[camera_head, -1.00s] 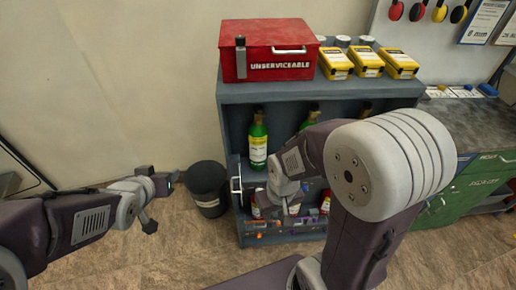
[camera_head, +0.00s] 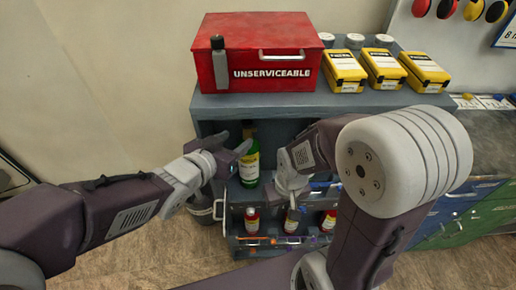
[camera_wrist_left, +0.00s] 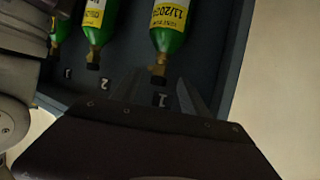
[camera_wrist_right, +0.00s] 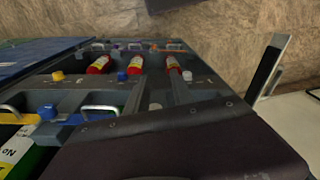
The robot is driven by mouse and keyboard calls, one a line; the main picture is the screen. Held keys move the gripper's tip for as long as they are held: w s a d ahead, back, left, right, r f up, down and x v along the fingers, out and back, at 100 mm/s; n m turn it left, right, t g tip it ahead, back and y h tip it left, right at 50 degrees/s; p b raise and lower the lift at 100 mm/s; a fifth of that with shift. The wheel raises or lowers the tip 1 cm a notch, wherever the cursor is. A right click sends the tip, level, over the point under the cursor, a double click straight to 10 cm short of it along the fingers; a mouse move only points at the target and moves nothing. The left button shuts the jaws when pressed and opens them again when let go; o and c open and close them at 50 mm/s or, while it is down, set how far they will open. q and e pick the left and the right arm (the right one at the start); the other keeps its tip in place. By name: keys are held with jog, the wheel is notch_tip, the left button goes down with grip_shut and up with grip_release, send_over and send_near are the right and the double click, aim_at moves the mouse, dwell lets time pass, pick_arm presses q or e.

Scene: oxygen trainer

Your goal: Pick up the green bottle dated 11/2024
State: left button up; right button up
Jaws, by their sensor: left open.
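A green bottle (camera_head: 249,158) with a yellow and white label stands at the left of the cabinet's upper shelf.
A red box marked UNSERVICEABLE (camera_head: 262,85) and yellow cases (camera_head: 382,68) sit on the cabinet top. Several red bottles (camera_head: 252,221) stand in the lower section below my right gripper. A dark bin (camera_head: 203,208) is on the floor at left. A green drawer unit (camera_head: 470,222) is at right.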

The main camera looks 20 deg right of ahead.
aim_at(245, 132)
pick_arm(q)
jog(key=shift+x, duration=4.4)
jog(key=shift+a+r, duration=0.1)
jog(key=shift+a, duration=0.15)
grip_shut()
jog(key=shift+w+r, duration=0.15)
